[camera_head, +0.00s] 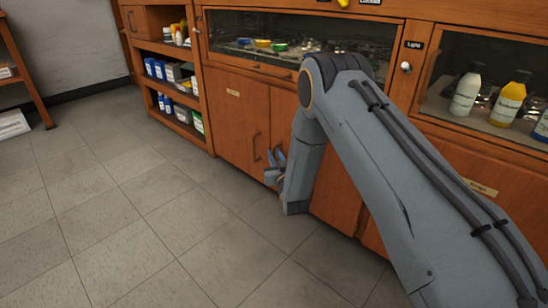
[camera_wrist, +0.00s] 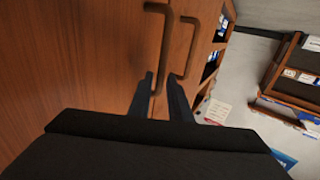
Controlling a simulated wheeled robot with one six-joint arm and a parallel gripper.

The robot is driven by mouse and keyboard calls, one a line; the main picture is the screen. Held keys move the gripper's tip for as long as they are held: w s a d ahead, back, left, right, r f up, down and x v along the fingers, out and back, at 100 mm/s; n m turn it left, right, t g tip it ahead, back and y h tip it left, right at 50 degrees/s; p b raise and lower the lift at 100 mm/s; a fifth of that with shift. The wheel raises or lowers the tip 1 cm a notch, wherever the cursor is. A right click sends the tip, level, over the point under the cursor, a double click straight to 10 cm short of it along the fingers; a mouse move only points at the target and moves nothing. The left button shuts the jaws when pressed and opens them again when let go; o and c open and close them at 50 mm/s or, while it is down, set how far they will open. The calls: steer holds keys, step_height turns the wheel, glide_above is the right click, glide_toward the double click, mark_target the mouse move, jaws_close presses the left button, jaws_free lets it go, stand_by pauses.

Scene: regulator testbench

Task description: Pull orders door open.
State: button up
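Two wooden cabinet doors meet below the glass case. The left door (camera_head: 235,115) has a small label too small to read and a dark handle (camera_head: 257,147). The right door (camera_head: 335,200) is largely hidden behind my arm. I cannot tell which one is the orders door. Both doors look closed. In the wrist view two brown handles show: the nearer one (camera_wrist: 165,45) has its end between my fingers, and the other handle (camera_wrist: 189,45) is just right of them. My gripper (camera_head: 275,158) is open at the doors, its fingers (camera_wrist: 160,95) apart; contact cannot be told.
Open shelves (camera_head: 180,75) with bottles and boxes stand left of the doors. A glass case (camera_head: 290,45) is above, and bottles (camera_head: 465,95) stand behind glass at the right. The tiled floor (camera_head: 130,220) in front is clear.

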steer(key=shift+x, duration=0.85)
jaws_close()
steer(key=shift+s+a, duration=0.1)
steer(key=shift+a, duration=0.05)
